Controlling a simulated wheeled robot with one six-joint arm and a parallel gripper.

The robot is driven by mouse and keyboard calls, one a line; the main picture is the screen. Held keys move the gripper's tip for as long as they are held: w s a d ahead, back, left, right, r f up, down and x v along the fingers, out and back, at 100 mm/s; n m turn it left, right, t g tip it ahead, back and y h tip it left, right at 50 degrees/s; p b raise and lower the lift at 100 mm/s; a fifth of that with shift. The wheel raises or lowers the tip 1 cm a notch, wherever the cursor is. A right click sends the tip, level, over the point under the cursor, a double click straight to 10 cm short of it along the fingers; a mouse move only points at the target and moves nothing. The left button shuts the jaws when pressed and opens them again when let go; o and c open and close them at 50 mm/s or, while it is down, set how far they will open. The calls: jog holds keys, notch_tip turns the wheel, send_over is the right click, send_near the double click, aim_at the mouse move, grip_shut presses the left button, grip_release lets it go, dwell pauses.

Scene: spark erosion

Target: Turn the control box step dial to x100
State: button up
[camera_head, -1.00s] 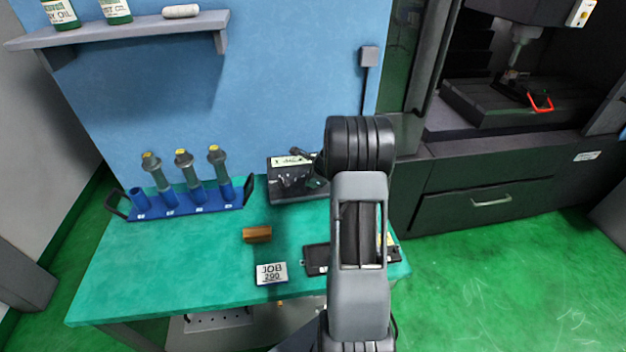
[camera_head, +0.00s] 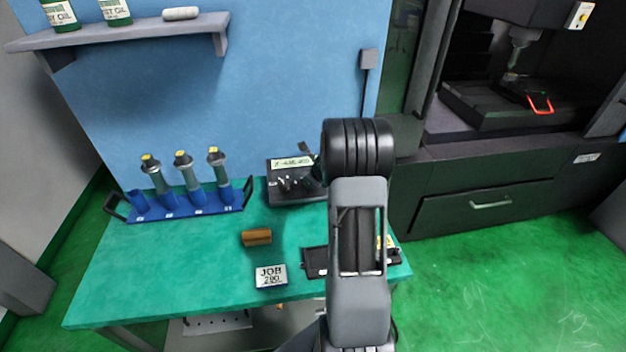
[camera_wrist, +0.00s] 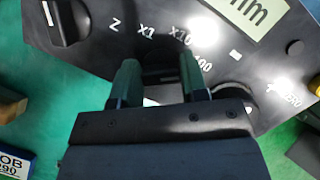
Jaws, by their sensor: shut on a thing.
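The black control box (camera_head: 280,197) stands at the back of the green bench, with a pale display (camera_head: 291,163) on it. In the wrist view the control box panel (camera_wrist: 95,52) shows labels Z, X1, X10 and a partly covered one ending in 00. My gripper (camera_wrist: 157,80) is shut on the step dial (camera_wrist: 160,74) below these labels, one finger on each side. The fingers hide most of the dial, so I cannot tell where its pointer stands. Another black knob (camera_wrist: 66,20) is at the panel's upper left, left of the Z label. My arm covers part of the box in the head view.
A blue rack (camera_head: 190,210) with several holders stands at the bench's left. A dark machine (camera_head: 480,165) stands at right. The bench's left front is clear.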

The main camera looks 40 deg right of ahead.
dwell(0.3)
jog(key=o, duration=0.9)
jog(key=shift+r, duration=0.1)
jog(key=p+v, duration=0.2)
jog(key=v, duration=1.1)
jog(key=shift+s+r, duration=0.25)
